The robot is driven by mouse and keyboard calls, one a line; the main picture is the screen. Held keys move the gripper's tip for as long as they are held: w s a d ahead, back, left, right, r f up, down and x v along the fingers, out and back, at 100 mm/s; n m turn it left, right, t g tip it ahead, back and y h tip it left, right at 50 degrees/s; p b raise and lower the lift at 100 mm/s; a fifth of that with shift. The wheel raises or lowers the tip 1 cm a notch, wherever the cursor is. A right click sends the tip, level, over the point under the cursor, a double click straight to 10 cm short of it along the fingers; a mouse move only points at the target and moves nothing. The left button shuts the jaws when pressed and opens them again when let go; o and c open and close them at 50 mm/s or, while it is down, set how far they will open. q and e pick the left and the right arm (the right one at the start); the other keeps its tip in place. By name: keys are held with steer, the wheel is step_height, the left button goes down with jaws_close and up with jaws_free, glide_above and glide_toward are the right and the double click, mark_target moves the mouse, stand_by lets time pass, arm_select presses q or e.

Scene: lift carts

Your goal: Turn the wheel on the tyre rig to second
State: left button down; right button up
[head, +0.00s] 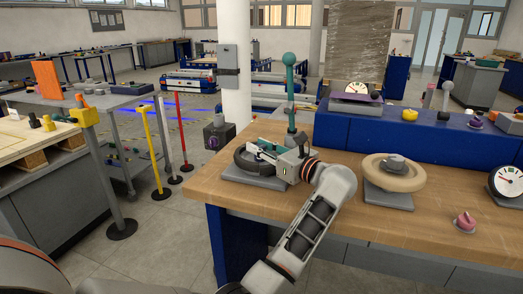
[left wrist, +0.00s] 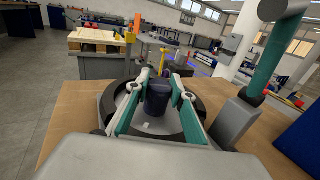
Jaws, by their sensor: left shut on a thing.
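The tyre rig stands at the left end of the wooden bench. Its black wheel (head: 241,161) lies flat on a grey base (head: 252,181); it also shows in the left wrist view (left wrist: 187,124). A dark upright hub (left wrist: 157,97) rises from its middle. My left gripper (head: 264,150) is over the wheel, with its teal fingers on both sides of the hub, shut on it. The gripper and wrist hide part of the wheel. No position marks are readable. My right gripper is not in view.
A beige wheel (head: 376,179) on a grey base stands to the right on the bench (head: 335,205). A dial (head: 507,182) and a pink knob (head: 464,221) are further right. A raised blue shelf (head: 375,132) runs along the back. Posts (head: 151,150) stand on the floor at left.

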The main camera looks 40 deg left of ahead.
arm_select(q)
steer(key=shift+g, duration=0.3)
steer(key=c, duration=1.7)
jaws_free()
step_height(320, 180, up, 10)
steer(key=shift+r, duration=0.1)
